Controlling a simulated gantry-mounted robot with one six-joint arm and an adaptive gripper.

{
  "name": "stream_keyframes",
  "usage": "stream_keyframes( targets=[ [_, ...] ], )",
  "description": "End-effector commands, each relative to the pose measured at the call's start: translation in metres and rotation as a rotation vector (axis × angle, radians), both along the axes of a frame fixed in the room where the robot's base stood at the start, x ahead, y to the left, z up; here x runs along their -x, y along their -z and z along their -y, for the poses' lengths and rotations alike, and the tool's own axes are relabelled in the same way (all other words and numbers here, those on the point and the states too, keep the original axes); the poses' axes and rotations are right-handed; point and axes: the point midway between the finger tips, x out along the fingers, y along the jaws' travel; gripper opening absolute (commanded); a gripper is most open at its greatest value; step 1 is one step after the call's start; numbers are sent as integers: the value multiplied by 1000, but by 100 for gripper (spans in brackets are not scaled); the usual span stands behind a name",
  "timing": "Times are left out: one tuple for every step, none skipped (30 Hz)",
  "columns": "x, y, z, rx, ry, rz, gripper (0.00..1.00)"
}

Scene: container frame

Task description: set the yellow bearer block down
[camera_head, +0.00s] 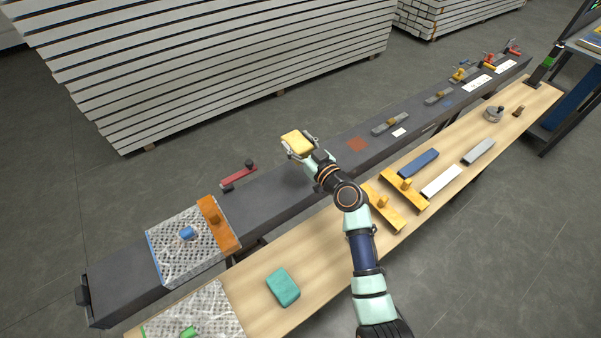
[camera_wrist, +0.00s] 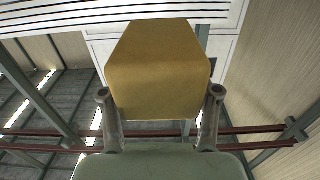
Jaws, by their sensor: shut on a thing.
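The yellow bearer block (camera_head: 298,142) is held in my gripper (camera_head: 301,152), up in the air over the dark beam in the head view. In the wrist view the block (camera_wrist: 158,70) fills the upper middle, between the two fingers of my gripper (camera_wrist: 160,110). The fingers are shut on it at its left and right sides. The wrist view looks towards the building's roof and walls, so no resting surface shows under the block there. The block's underside is hidden in the head view.
The dark beam (camera_head: 290,185) carries a perforated sheet with an orange handled piece (camera_head: 217,222), and clamps farther right. The wooden bench (camera_head: 325,250) holds a teal block (camera_head: 283,287), yellow handled pieces (camera_head: 405,187) and several bars. A red clamp (camera_head: 239,176) is at the beam's far edge.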

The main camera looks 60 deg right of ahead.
Motion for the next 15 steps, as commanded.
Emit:
stream_keyframes(
  targets=[
    [0,25,0,-4,0,0,38],
    [0,34,0,-4,0,-1,38],
    [0,45,0,-4,1,0,38],
    [0,53,0,-3,1,-1,38],
    [0,59,0,-1,1,0,38],
    [0,66,0,-1,1,0,38],
    [0,70,0,-1,1,0,38],
    [0,73,0,0,0,0,38],
    [0,75,0,0,0,1,38],
    [0,76,0,0,0,1,38],
    [0,76,0,1,0,0,38],
    [0,76,0,1,0,0,38],
    [0,77,0,1,0,0,38],
    [0,79,0,1,0,0,38],
    [0,86,0,0,0,-1,38]
  ],
)
